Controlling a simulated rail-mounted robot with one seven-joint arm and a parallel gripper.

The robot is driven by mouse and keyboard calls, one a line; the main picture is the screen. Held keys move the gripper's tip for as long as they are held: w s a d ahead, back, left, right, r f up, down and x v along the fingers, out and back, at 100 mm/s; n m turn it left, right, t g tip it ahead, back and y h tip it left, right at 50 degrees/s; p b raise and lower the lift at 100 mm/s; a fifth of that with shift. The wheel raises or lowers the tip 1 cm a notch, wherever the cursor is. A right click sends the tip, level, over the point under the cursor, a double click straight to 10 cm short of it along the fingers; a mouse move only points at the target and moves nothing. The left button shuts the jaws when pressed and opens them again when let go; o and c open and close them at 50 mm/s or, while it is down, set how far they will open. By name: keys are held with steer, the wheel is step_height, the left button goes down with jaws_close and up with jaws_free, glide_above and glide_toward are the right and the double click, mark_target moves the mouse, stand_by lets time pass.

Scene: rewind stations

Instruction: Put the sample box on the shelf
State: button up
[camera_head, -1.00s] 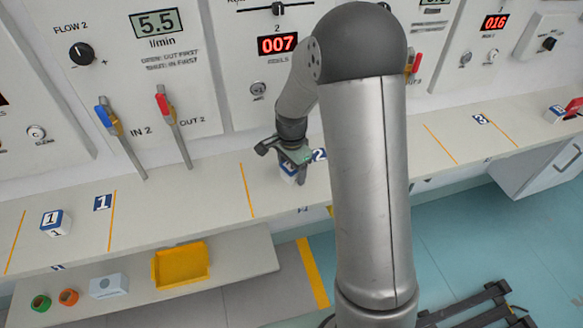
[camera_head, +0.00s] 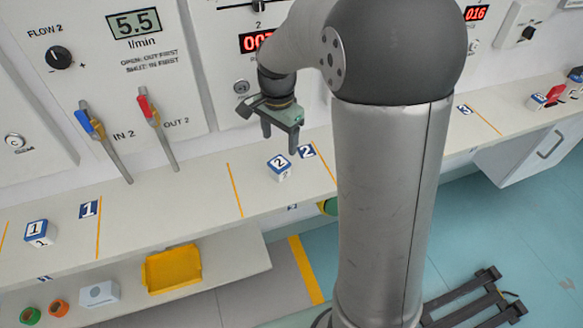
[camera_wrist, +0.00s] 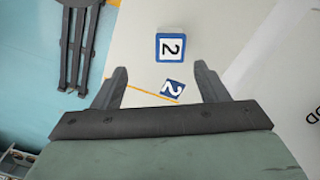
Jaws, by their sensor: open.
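The white cube with a blue-framed 2 (camera_head: 279,167) stands on the bench beside the flat 2 label (camera_head: 307,151). In the wrist view the cube (camera_wrist: 171,47) lies beyond my fingertips, with the label (camera_wrist: 173,87) between the fingers. My gripper (camera_head: 280,138) is open and empty above the bench, apart from the cube; its fingers also show in the wrist view (camera_wrist: 162,78). A similar cube marked 1 (camera_head: 40,233) stands left of the 1 label (camera_head: 89,209). A pale box (camera_head: 99,294) sits on the lower shelf (camera_head: 222,279). I cannot tell which is the sample box.
A yellow tray (camera_head: 172,270), a green ring (camera_head: 30,316) and an orange ring (camera_head: 60,308) are on the lower shelf. Valve handles (camera_head: 90,122) stick out from the wall panel. Red and blue items (camera_head: 555,94) stand at the far right.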

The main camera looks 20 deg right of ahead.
steer(key=s+n, duration=1.2)
steer(key=s, duration=1)
steer(key=shift+s+a+r, duration=0.25)
steer(key=shift+s+a, duration=0.05)
steer(key=shift+s, duration=0.1)
